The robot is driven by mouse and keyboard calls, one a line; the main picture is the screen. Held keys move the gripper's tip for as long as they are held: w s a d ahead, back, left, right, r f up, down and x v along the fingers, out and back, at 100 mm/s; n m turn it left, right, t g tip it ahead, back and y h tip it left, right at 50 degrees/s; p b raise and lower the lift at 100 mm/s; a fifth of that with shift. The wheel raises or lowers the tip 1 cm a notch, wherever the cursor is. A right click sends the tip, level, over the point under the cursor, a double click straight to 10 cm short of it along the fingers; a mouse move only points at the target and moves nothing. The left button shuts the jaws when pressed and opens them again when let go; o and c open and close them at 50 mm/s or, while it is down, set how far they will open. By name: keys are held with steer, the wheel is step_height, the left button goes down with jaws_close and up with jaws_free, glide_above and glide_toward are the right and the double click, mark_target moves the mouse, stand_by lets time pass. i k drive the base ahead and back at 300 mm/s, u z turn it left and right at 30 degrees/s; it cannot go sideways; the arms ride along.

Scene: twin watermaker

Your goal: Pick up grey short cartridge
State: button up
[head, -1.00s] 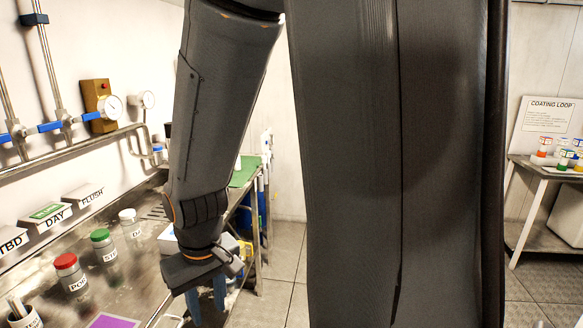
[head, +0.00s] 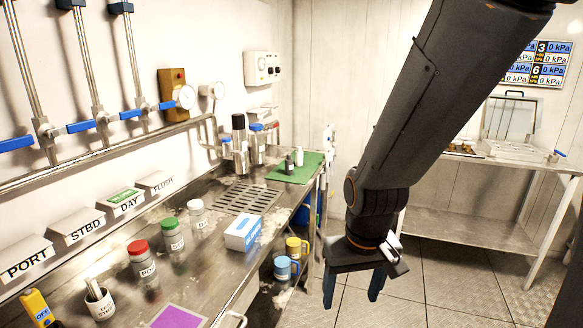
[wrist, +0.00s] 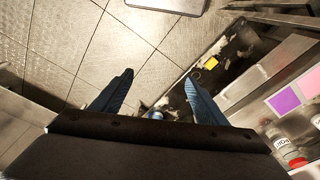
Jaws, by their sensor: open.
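My gripper (head: 352,290) hangs over the floor to the right of the steel counter in the head view, fingers pointing down. In the wrist view my gripper (wrist: 160,80) has its two blue fingers spread, with nothing between them but floor and the lower shelf far beyond. I cannot pick out a grey short cartridge for certain in either view. A tall bottle with a black top (head: 238,130) and blue-capped bottles (head: 257,138) stand at the back of the counter, far from the gripper.
The steel counter (head: 215,235) runs along the left wall. It holds a red-capped jar (head: 142,258), a green-capped jar (head: 170,232), a blue-and-white box (head: 243,233) and a green mat (head: 296,168). A side table (head: 470,208) stands at the right. Floor lies between them.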

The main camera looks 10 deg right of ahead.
mark_target(289, 162)
steer(key=k, duration=0.4)
steer(key=z, duration=0.95)
steer(key=i, duration=1.6)
steer(key=u, duration=0.6)
steer(key=i, duration=0.95)
steer(key=u, duration=1)
steer(key=i, duration=0.25)
steer(key=u, duration=0.15)
